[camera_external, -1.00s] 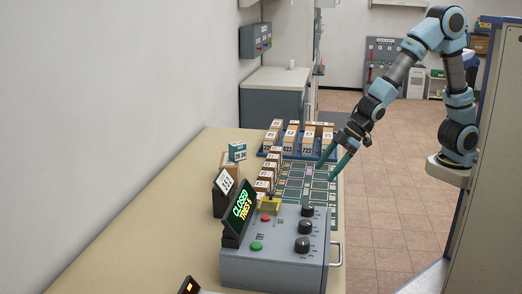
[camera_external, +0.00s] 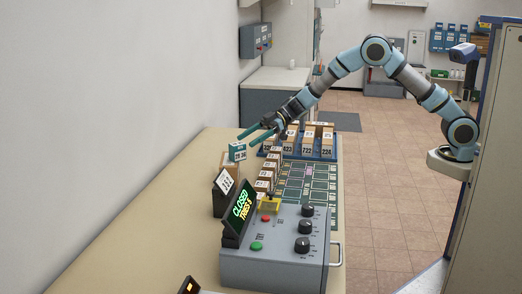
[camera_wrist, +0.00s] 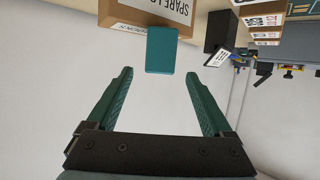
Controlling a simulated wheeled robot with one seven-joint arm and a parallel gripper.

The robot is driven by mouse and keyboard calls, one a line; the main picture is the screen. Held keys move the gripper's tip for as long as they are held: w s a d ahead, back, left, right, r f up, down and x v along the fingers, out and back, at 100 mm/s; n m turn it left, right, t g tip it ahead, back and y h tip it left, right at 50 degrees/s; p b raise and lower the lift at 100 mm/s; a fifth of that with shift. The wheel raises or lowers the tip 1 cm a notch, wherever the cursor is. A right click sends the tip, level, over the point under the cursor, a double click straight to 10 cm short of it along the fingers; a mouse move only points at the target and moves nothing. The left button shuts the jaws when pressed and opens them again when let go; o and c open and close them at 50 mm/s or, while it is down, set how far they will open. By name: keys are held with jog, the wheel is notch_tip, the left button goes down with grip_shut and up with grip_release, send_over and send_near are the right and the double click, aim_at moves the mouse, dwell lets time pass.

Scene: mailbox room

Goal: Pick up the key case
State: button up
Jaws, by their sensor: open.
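My gripper (camera_external: 246,141) is open and empty, just above and beside the teal box. No contact is visible.
Numbered brown parcels (camera_external: 327,148) stand in a blue rack at the table's far end, with more in a row beside the green grid mat (camera_external: 297,185). The table's left strip (camera_external: 175,205) is clear.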

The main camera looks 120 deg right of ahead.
aim_at(244, 143)
jog(key=shift+f+p+x, duration=0.2)
jog(key=shift+p+x, duration=0.9)
jog(key=shift+x, duration=1.8)
jog(key=shift+s, duration=0.1)
grip_shut()
